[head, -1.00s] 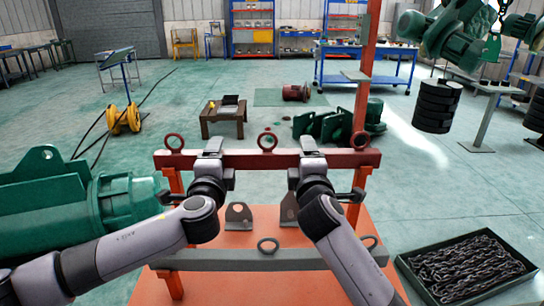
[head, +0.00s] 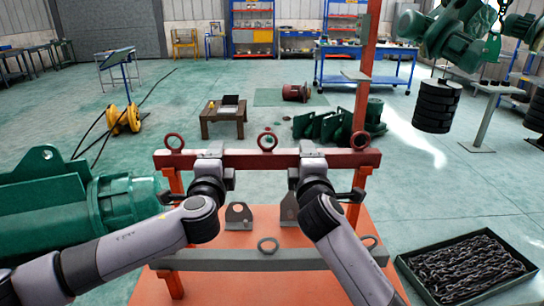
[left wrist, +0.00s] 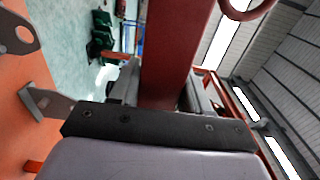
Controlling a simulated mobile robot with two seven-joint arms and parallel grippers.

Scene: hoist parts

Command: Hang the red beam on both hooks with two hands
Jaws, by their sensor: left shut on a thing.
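The red beam (head: 252,159) lies level across the red stand, with ring eyes (head: 267,141) along its top. My left gripper (head: 209,156) is shut on the beam left of its middle. In the left wrist view the beam (left wrist: 168,55) runs between my left gripper's fingers (left wrist: 160,93). My right gripper (head: 312,156) is at the beam right of its middle; its jaws are too small to judge. A green part (head: 491,48) hangs on a chain at the upper right. I cannot make out the two hooks.
A grey bar (head: 225,260) with rings crosses the stand in front. A large green machine (head: 60,210) stands close on the left. A tray of chain (head: 428,290) is at the lower right. A red upright post (head: 372,60) rises behind the beam's right end.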

